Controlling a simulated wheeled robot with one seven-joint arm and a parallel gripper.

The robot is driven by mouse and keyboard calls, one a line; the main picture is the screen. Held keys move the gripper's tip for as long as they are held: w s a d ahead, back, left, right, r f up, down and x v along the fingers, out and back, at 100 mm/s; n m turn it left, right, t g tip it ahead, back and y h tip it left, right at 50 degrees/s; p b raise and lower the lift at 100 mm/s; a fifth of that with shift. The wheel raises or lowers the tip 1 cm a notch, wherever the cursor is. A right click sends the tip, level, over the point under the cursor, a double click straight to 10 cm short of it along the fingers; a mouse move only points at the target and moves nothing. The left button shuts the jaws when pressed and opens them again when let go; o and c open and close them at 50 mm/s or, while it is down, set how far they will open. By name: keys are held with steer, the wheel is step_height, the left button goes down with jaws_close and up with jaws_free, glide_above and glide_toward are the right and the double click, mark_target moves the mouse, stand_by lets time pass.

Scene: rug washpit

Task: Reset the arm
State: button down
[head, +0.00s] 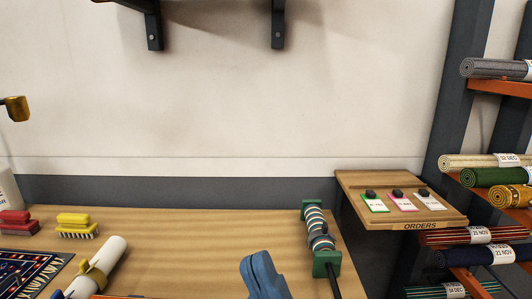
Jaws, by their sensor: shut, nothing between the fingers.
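My gripper and arm do not show in the head view. The task names no other object.
A wooden table (190,240) fills the lower part. On it are a red brush (15,220), a yellow brush (76,224), a patterned rug (28,268), a white roll (98,266), a blue glove-like item (263,276) and a green-ended roller (318,238). An orders board (400,198) and rolled-rug rack (490,88) stand right.

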steer(key=s+d+f+m+g+h, duration=0.6)
steer(key=s+d+f+m+h, duration=1.4)
steer(key=s, duration=0.4)
step_height(320, 180, down, 10)
steer(key=d+n+b, duration=0.1)
steer(key=b, duration=0.8)
steer(key=shift+s+d+b, duration=0.25)
steer(key=shift+s+b, duration=0.1)
steer(key=shift+a+r, duration=0.1)
steer(key=shift+a, duration=0.05)
